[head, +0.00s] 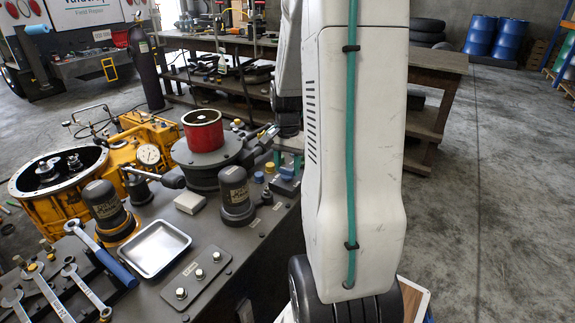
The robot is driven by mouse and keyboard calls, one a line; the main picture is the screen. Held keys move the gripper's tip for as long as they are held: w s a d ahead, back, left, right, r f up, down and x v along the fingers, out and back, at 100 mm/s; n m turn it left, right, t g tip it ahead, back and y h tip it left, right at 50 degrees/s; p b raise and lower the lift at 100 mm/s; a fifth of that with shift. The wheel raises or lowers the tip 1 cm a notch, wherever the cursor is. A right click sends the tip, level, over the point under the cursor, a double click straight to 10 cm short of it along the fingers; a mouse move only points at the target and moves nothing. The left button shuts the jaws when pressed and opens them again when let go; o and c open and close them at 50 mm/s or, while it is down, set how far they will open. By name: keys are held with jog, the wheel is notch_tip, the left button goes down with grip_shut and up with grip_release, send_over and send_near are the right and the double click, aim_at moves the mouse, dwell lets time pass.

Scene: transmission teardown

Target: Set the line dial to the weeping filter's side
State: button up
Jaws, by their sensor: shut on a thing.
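Two dark, labelled filter canisters stand on the grey bench, a left one (104,206) and a right one (237,192). An orange-brown ring (122,233) shows around the left canister's base; I cannot tell if it is wet. No such ring shows on the right one. A black-gripped lever (170,180) sits between them, and I cannot tell if it is the line dial. My gripper (264,139) is low behind the right canister, at the right of the round dark housing. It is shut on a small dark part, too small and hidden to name.
A red cylinder (203,130) tops the dark housing (205,160). An empty metal tray (159,250), a bolted plate (196,277) and several wrenches (85,290) lie in front. My arm hides the bench's right.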

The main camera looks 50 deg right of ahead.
jog(key=n, duration=0.4)
jog(key=shift+w+n, duration=0.1)
jog(key=shift+n, duration=1.5)
jog(key=o, duration=1)
notch_tip(320, 180, up, 8)
jog(key=shift+f, duration=0.1)
